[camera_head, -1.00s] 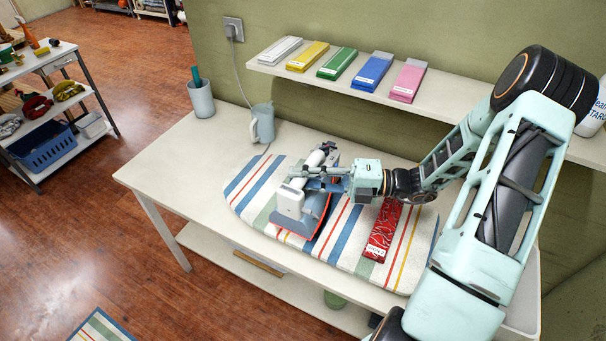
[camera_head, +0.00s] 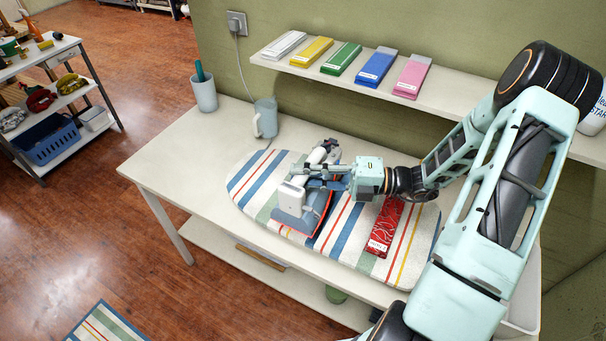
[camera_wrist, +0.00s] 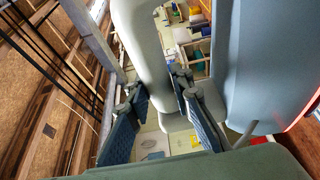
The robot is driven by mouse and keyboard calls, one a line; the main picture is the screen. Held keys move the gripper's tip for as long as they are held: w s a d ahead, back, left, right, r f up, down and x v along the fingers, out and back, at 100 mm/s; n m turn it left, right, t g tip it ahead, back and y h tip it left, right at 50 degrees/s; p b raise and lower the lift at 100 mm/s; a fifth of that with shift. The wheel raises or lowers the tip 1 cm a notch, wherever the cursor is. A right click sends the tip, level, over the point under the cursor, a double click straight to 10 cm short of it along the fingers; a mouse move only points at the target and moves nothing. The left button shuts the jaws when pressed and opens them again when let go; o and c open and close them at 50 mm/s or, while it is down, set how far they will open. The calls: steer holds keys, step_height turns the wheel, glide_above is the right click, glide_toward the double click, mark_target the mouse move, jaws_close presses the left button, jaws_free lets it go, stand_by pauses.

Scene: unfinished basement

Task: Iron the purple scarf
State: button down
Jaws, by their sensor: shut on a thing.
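My gripper (camera_head: 330,172) is shut on the handle of a grey-blue and white iron (camera_head: 296,215), over the left part of a striped ironing board (camera_head: 345,235). The wrist view shows the pale handle (camera_wrist: 150,60) between my gripper's fingers (camera_wrist: 163,118). An orange-red line shows along the iron's lower edge; I cannot tell whether it touches the board. A folded red patterned cloth (camera_head: 384,226) with a white label lies on the board, right of the iron. I see no cloth that is clearly purple.
The board lies on a pale table (camera_head: 185,165). A wall shelf (camera_head: 445,97) behind holds folded white, yellow, green, blue and pink (camera_head: 411,76) cloths. The table's left part is clear.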

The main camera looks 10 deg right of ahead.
mark_target(323, 150)
steer(key=shift+w+d, duration=0.45)
steer(key=shift+w, duration=0.15)
stand_by(0.5)
stand_by(0.3)
step_height(323, 150, up, 3)
steer(key=p, duration=0.2)
steer(key=shift+f+p, duration=0.2)
steer(key=shift+p, duration=0.2)
steer(key=shift+r, duration=3.35)
steer(key=w+d+f+m+t+h, duration=0.1)
steer(key=f+t, duration=0.1)
steer(key=w+d+f+m+t, duration=0.1)
steer(key=d+f+t, duration=0.1)
steer(key=w+d+f+m+t+h, duration=0.1)
steer(key=f+m+t, duration=0.1)
steer(key=shift+w+d+f+h, duration=0.2)
steer(key=shift+d+f+h, duration=0.05)
steer(key=shift+h, duration=0.05)
steer(key=shift+w+d+f+t, duration=0.15)
steer(key=shift+d+f+t, duration=0.15)
steer(key=shift+f, duration=0.05)
steer(key=shift+d, duration=0.1)
